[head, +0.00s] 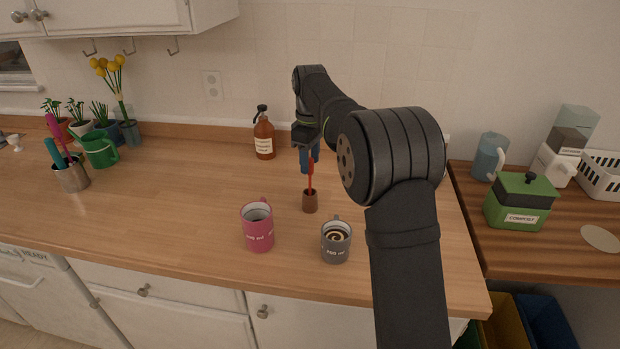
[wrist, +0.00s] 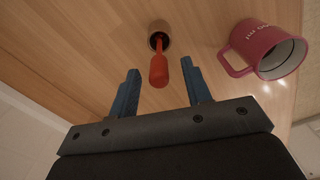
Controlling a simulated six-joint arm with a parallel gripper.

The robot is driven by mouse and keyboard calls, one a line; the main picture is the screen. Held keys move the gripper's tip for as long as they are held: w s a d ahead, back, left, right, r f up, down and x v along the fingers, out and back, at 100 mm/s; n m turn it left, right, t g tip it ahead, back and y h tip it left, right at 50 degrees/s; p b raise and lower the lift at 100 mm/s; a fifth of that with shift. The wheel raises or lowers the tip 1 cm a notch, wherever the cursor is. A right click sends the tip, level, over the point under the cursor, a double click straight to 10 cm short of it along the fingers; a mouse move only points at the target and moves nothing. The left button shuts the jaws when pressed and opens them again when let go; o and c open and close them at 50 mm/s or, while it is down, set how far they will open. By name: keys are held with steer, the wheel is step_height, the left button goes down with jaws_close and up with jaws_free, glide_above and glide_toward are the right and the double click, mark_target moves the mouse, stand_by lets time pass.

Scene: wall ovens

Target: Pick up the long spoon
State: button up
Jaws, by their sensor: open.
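A long red spoon (head: 310,177) stands upright in a small brown cup (head: 310,203) on the wooden counter. In the wrist view the spoon (wrist: 158,68) points toward me, its lower part inside the cup (wrist: 159,32). My gripper (head: 309,160) is above and behind the cup in the head view. In the wrist view my gripper (wrist: 160,92) is open, with one blue finger on each side of the spoon's near end and a gap to both. The fingers do not appear to touch the spoon.
A pink mug (head: 257,228) and a grey mug (head: 336,241) with dark liquid stand in front of the cup. A brown bottle (head: 264,137) stands behind to the left. The counter (head: 180,190) is clear to the left of the mugs.

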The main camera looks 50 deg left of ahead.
mark_target(310, 183)
step_height(310, 183, down, 4)
steer(key=shift+f, duration=0.25)
steer(key=shift+c, duration=0.5)
jaws_close()
steer(key=shift+a, duration=0.1)
steer(key=shift+r, duration=0.1)
